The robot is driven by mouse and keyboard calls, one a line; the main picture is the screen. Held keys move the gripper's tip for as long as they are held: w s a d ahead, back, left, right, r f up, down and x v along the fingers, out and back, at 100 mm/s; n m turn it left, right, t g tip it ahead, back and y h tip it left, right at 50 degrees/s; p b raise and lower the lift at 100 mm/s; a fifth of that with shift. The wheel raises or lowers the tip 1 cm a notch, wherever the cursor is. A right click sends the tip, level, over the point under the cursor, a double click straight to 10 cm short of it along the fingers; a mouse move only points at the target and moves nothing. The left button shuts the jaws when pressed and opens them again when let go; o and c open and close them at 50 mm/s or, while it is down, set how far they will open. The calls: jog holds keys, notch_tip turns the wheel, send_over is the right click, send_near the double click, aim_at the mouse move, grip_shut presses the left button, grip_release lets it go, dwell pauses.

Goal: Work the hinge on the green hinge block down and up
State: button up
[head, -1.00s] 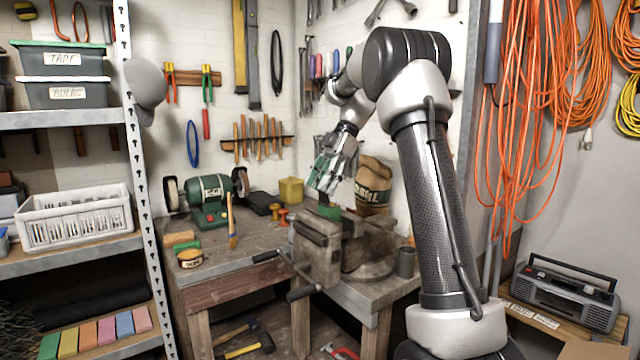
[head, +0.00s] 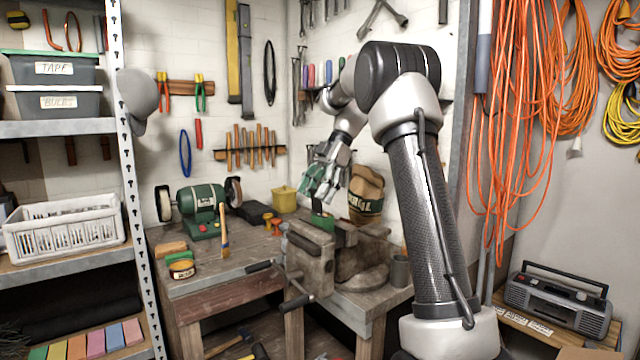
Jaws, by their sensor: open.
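The green hinge block (head: 322,222) is held in the jaws of the grey bench vise (head: 308,262) at the front of the workbench. A small dark piece stands up at its top; I cannot tell the hinge leaf's exact angle. My gripper (head: 321,196) is open, with its fingers pointing down just above the block. I see nothing between the fingers, and contact with the block cannot be made out at this size. A green patch shows on the gripper's left side.
A brown sack (head: 366,196) stands close behind and right of the gripper. A green bench grinder (head: 203,207), a yellow box (head: 284,199) and a brush (head: 224,238) are on the workbench (head: 235,262) to the left. A grey cup (head: 400,271) stands right of the vise.

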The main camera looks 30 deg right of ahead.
jog(key=v, duration=1.1)
jog(key=shift+d+r, duration=0.2)
jog(key=f+m+h, duration=0.1)
jog(key=f+m, duration=0.2)
jog(key=m, duration=0.2)
jog(key=s+d+f+m+t, duration=0.1)
jog(key=f+m, duration=0.2)
jog(key=m, duration=0.2)
jog(key=d+f+m+h, duration=0.1)
jog(key=f+m, duration=0.2)
jog(key=m, duration=0.2)
jog(key=shift+s+f+t+h, duration=0.3)
jog(key=shift+s+f, duration=0.05)
jog(key=s+a+f+m+t+h, duration=0.1)
jog(key=s+a, duration=0.2)
jog(key=s, duration=0.7)
jog(key=s+a+f+m+t+h, duration=0.1)
jog(key=s+a+f+m, duration=0.1)
jog(key=s, duration=0.9)
jog(key=s+a+f+m+t+h, duration=0.2)
jog(key=s+a, duration=0.2)
jog(key=s, duration=0.6)
jog(key=shift+s, duration=0.35)
